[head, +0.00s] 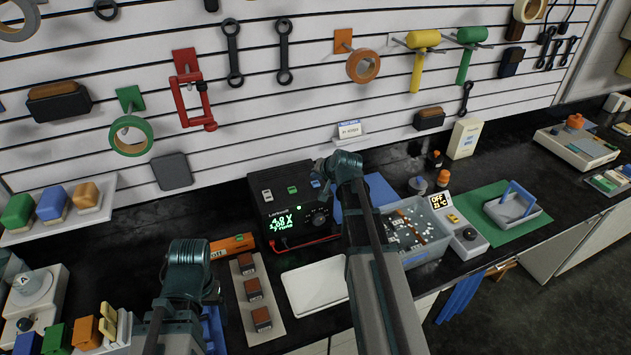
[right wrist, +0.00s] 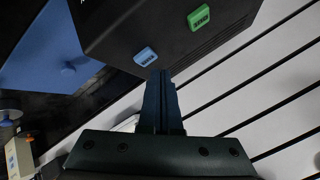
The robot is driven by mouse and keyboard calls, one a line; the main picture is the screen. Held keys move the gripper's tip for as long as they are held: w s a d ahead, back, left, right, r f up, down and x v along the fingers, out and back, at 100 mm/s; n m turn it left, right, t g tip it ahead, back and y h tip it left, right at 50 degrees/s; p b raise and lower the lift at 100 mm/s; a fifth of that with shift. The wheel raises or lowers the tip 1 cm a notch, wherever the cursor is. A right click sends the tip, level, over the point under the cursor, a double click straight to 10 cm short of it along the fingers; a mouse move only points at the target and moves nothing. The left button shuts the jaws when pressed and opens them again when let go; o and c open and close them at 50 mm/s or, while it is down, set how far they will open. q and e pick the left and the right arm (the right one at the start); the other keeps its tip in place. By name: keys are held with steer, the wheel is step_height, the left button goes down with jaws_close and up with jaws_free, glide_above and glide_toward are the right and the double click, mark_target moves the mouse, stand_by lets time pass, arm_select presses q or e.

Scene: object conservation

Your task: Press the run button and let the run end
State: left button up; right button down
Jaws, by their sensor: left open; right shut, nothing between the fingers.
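A black box-shaped device (head: 290,215) with a lit green display stands against the back wall. Its top carries a white button (head: 267,195), a green button (head: 292,189) and a blue button (head: 315,183). In the right wrist view the blue button (right wrist: 146,56) and green button (right wrist: 199,18) show; their lettering is too small to read surely. My right gripper (head: 320,170) is shut and empty, its tips close by the blue button; I cannot tell if they touch. My left gripper (head: 205,288) is open, away from the device, at lower left.
A white tray (head: 315,286) lies in front of the device. A clear bin (head: 436,232) of small pieces stands right of my right arm. Tools hang on the slatted wall behind.

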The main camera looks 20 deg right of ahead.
mark_target(316, 185)
step_height(316, 185, up, 5)
steer(key=p, duration=0.5)
stand_by(0.3)
stand_by(1.5)
